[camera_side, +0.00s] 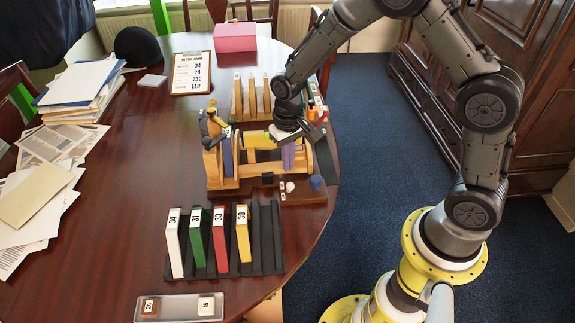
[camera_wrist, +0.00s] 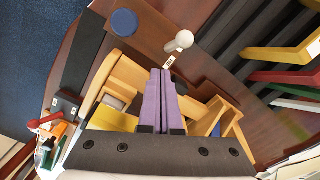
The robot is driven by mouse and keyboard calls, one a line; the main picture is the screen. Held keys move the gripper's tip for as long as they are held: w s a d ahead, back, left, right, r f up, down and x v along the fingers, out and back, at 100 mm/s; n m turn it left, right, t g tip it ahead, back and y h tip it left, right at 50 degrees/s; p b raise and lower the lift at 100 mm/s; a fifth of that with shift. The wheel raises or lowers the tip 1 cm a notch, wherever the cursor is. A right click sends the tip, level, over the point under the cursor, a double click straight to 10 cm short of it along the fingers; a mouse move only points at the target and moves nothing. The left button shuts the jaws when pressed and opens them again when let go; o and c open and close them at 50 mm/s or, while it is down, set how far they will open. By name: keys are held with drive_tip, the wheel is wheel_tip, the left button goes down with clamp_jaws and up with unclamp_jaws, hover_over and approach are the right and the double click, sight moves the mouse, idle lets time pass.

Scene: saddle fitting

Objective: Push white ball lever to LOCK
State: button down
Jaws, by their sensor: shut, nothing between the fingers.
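The white ball lever (camera_side: 290,186) stands on the near edge of the wooden fixture (camera_side: 222,184). In the wrist view the white ball (camera_wrist: 183,40) is just beyond my fingertips, slightly right, with a small white label (camera_wrist: 169,61) beside its base. The label's lettering is too small to read. My gripper (camera_side: 288,167) points down over the fixture, its purple fingers shut and empty. In the wrist view the fingertips (camera_wrist: 160,73) are together and look apart from the ball.
A blue round knob (camera_side: 317,182) sits right of the white ball. A black rack (camera_side: 265,235) with several numbered coloured plates stands in front. A grey tray (camera_side: 180,308) lies at the near edge. Papers (camera_side: 40,195) cover the table's left; the middle left is clear.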

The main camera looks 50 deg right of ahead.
drive_tip(key=shift+r, duration=2.45)
drive_tip(key=s+d+r+t, duration=0.15)
drive_tip(key=s+r, duration=0.25)
drive_tip(key=r, duration=0.5)
drive_tip(key=s+r+t, duration=0.3)
drive_tip(key=s+r, duration=0.1)
drive_tip(key=r, duration=0.6)
drive_tip(key=s+f+n+t, duration=0.1)
drive_tip(key=s+n, duration=0.2)
drive_tip(key=s, duration=1.2)
drive_tip(key=shift+s+d+f, duration=0.15)
drive_tip(key=shift+d+f, duration=0.15)
drive_tip(key=shift+d, duration=0.05)
